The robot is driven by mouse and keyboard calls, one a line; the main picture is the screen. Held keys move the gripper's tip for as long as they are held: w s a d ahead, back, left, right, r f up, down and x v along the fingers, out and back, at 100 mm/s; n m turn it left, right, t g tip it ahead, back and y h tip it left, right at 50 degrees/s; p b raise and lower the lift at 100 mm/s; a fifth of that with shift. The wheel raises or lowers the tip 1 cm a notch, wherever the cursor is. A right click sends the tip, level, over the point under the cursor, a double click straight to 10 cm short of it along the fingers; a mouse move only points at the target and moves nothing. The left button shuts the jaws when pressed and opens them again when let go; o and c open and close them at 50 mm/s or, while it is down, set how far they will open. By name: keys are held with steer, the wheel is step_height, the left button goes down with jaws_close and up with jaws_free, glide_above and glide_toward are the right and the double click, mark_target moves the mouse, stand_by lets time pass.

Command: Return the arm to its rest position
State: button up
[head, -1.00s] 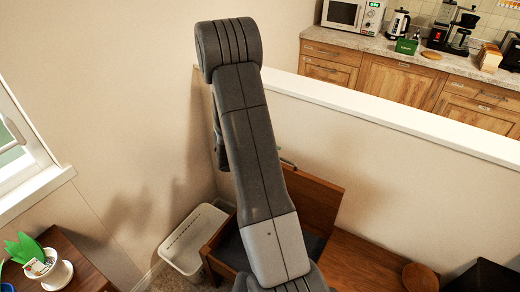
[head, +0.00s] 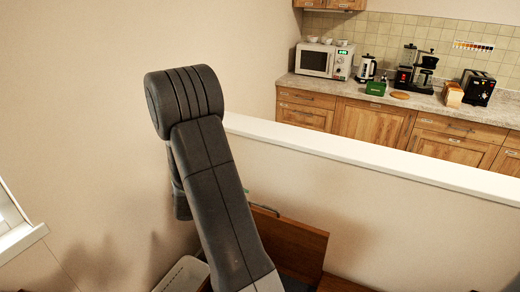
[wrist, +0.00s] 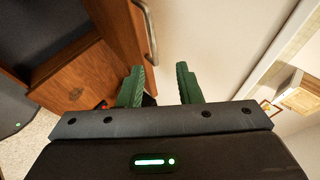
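My arm (head: 208,165) rises through the left half of the head view, bent at a dark grey joint near its top. My gripper (wrist: 160,88) shows in the wrist view with its two green fingers apart and a clear gap between them. I see nothing held between the fingers. In the head view my gripper is mostly or wholly hidden behind the arm.
A wooden bench box with a raised lid (head: 292,243) stands behind my arm, against a low white-topped wall (head: 380,158). A white bin (head: 183,275) is left of it. A counter with a microwave (head: 323,60) lies beyond the wall.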

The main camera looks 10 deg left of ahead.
mark_target(264, 212)
steer(key=x, duration=1.2)
steer(key=shift+w+d+f, duration=0.15)
steer(key=shift+d+f, duration=0.05)
steer(key=shift+f, duration=0.05)
